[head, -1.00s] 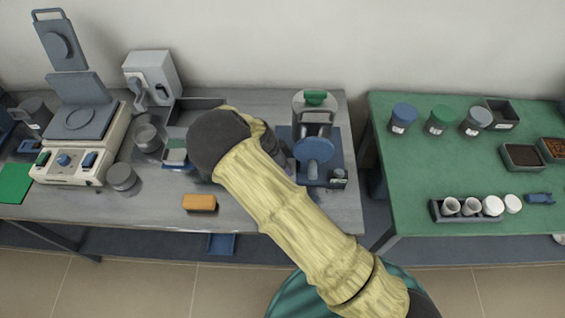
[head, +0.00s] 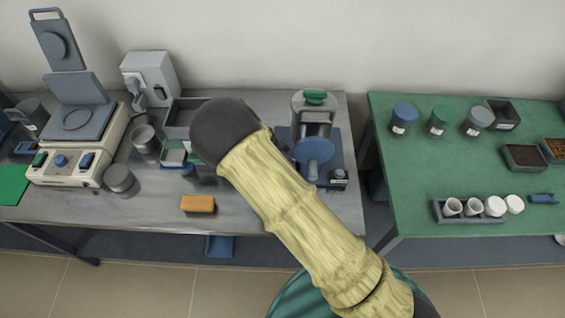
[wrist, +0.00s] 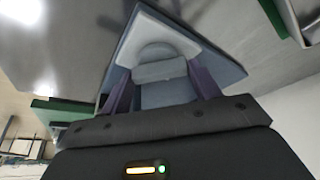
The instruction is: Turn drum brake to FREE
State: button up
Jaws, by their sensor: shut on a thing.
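The drum device with a green-topped grey drum (head: 315,103) and a round blue disc (head: 314,150) stands on a blue base (head: 340,150) at the right end of the grey bench. A small dark knob-like part (head: 338,176) sits at the base's front right corner; its setting is too small to read. In the wrist view my gripper (wrist: 160,80) has its purple fingers on either side of a grey block-like part (wrist: 160,70), over a blue-grey plate with a pale border. I cannot tell whether this part is the brake. In the head view my arm hides the gripper.
A balance-like instrument (head: 75,150) and grey cups (head: 120,180) stand at the left. An orange block (head: 198,204) lies near the front edge. A green bench (head: 450,170) with jars and crucibles is at the right, across a gap.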

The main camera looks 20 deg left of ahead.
jog(key=o, duration=1)
jog(key=shift+r, duration=0.1)
jog(key=b+v, duration=0.2)
jog(key=v, duration=1.5)
jog(key=shift+r, duration=0.15)
